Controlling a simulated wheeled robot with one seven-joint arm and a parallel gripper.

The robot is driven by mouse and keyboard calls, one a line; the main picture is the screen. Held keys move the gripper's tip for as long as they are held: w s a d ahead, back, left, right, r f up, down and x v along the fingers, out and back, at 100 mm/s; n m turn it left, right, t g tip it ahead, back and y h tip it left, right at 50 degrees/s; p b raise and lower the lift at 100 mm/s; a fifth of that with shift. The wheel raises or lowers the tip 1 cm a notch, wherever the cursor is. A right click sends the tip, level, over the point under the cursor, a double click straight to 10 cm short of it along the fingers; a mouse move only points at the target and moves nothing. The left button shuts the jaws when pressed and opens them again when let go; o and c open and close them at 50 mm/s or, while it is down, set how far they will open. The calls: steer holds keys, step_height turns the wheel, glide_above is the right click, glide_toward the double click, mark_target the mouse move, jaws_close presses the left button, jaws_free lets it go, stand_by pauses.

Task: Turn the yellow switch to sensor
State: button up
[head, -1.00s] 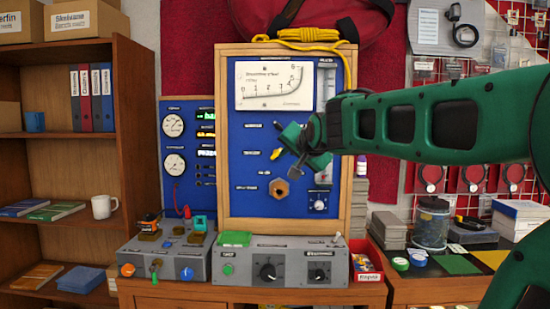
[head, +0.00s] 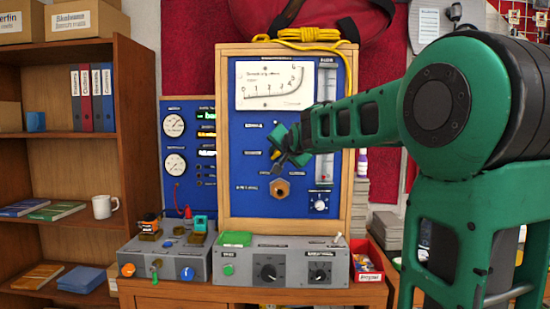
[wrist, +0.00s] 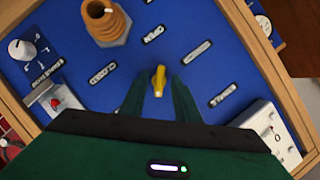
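The yellow switch (wrist: 158,81) is a small lever on the blue panel (wrist: 120,122). In the wrist view it sits between the two fingertips of my gripper (wrist: 160,88), with a gap visible on each side. My gripper is open and holds nothing. In the head view my gripper (head: 285,157) is in front of the panel's middle and mostly covers the switch, of which a bit of yellow (head: 276,155) shows.
A brass hex fitting (wrist: 108,22) protrudes from the panel near the switch, below it in the head view. A white-knobbed dial (wrist: 22,50) and a white gauge (wrist: 262,128) are on the same panel. Grey control boxes (head: 282,265) stand on the bench below.

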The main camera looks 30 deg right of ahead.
steer(key=shift+w, duration=0.1)
jaws_close()
stand_by(0.3)
steer(key=n, duration=0.1)
steer(key=n+g+h, duration=0.1)
steer(key=shift+w+a+r+n, duration=0.15)
steer(key=shift+a+n, duration=0.1)
steer(key=shift+n, duration=0.15)
steer(key=n+g+h, duration=0.1)
steer(key=n+h, duration=0.1)
steer(key=n, duration=0.1)
steer(key=n+g+h, duration=0.1)
steer(key=n, duration=0.2)
steer(key=a+n+g+h, duration=0.1)
steer(key=n+h, duration=0.1)
steer(key=n, duration=0.1)
steer(key=shift+w+n+h, duration=0.3)
steer(key=shift+w, duration=0.05)
stand_by(0.5)
